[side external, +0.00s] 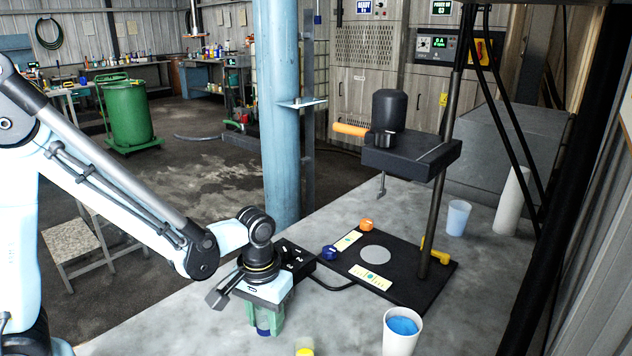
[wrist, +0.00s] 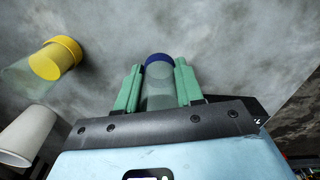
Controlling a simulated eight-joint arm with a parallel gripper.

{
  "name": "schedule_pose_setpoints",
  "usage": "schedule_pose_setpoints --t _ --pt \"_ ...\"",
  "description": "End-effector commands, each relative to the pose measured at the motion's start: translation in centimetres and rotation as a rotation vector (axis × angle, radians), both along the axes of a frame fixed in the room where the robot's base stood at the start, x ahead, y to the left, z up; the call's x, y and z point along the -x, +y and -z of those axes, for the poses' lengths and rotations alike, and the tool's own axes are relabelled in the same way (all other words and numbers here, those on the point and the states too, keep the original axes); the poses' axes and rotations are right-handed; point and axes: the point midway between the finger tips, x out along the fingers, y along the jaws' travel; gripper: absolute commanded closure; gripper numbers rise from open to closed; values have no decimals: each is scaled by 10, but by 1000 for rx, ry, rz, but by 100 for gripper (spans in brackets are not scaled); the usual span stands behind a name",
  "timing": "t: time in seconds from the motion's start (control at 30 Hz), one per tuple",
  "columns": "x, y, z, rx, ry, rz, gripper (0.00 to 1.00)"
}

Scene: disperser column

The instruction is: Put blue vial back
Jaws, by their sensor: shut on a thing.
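My gripper (side external: 264,318) points down over the grey table at the front, left of the disperser stand. Its green fingers are shut on the blue vial (side external: 265,322). In the wrist view, my gripper (wrist: 160,82) has one finger on each side of the blue vial (wrist: 158,88), which has a clear body and a dark blue end at the fingertips. I cannot tell whether the vial touches the table. A black block (side external: 297,256) with white marks lies just behind my gripper, partly hidden by my wrist.
A yellow-capped clear vial (wrist: 55,60) and a white cup (wrist: 25,135) are nearby. A cup with blue contents (side external: 402,326) stands front right. The disperser's black base (side external: 400,292) holds a post; small blue (side external: 329,252) and orange (side external: 366,224) pieces sit there. A translucent cup (side external: 458,218) stands behind.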

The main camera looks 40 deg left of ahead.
Motion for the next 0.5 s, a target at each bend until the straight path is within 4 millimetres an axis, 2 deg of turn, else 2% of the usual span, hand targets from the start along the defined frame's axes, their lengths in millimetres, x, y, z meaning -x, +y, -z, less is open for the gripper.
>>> schedule_pose_setpoints --t 0.43,0.47,0.5 --pt "0 0 6 0 0 0 93" --pt "0 0 6 0 0 0 59" --pt "0 0 6 0 0 0 53"
